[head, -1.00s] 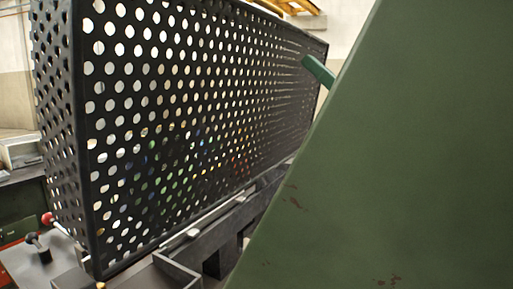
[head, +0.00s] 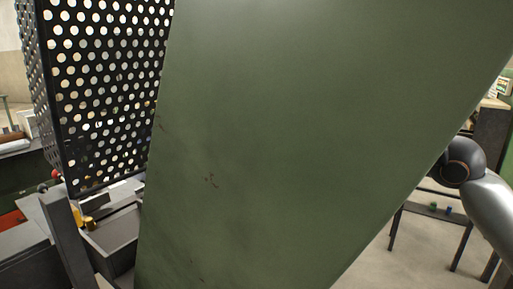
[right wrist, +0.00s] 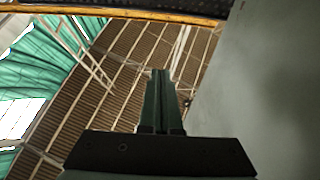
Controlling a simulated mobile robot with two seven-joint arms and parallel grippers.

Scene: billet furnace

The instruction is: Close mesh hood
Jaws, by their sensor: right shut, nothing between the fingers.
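The mesh hood (head: 105,95), a black perforated metal box, stands raised at the left in the head view. Its right part is hidden behind a large green panel. Below it is a dark metal machine bed (head: 112,232). My right gripper (right wrist: 160,75) points up toward the ceiling in the right wrist view. My left gripper is not in view.
The large green panel (head: 270,140) fills the middle of the head view and blocks much of it. A table with dark legs (head: 465,245) stands on open floor at the right. A yellow beam (right wrist: 110,12) crosses the top of the right wrist view.

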